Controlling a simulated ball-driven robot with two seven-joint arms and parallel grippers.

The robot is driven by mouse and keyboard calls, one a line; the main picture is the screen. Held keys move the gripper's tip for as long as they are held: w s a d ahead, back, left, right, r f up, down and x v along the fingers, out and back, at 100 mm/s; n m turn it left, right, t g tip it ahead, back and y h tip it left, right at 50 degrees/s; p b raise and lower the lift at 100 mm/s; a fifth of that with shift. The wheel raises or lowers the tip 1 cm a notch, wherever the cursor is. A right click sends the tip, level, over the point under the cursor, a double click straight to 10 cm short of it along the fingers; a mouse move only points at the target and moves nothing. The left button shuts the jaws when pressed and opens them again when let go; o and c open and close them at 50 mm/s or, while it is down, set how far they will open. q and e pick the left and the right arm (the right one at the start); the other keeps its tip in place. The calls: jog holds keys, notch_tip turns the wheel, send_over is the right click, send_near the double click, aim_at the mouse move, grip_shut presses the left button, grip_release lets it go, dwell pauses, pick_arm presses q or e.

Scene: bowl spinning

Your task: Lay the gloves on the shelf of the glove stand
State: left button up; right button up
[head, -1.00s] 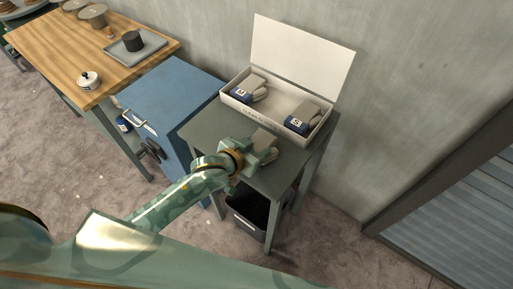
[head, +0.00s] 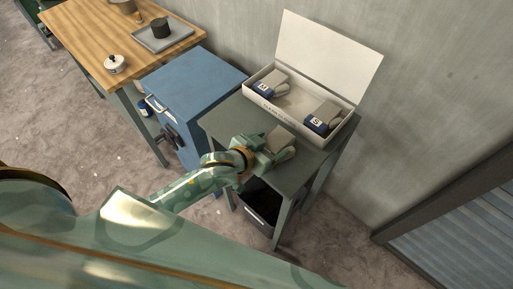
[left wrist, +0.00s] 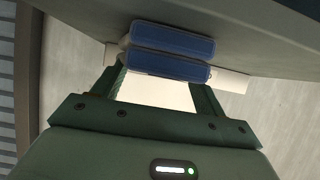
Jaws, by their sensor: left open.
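The glove stand (head: 228,125) is a dark grey table with legs, by the wall. A pair of grey gloves (head: 281,139) is at its front part, beside my left gripper (head: 268,156). In the left wrist view two blue cuffs (left wrist: 170,50), one above the other, show between and just beyond the open fingers, close against the dark stand surface (left wrist: 270,25). The fingers stand on either side of the gloves; I cannot tell whether they touch them. My right gripper is not in view.
A white box (head: 294,116) with its lid up holds gloves marked M (head: 268,84) and S (head: 322,118) on the stand's back. A black bin (head: 262,201) stands beneath. A blue cabinet (head: 200,78) and wooden table (head: 105,35) are left.

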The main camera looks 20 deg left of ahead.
pick_arm(q)
jog(key=p+v, duration=0.1)
jog(key=v, duration=0.8)
jog(key=shift+s+r, duration=0.15)
jog(key=shift+s, duration=0.1)
jog(key=shift+a, duration=0.1)
dwell(0.6)
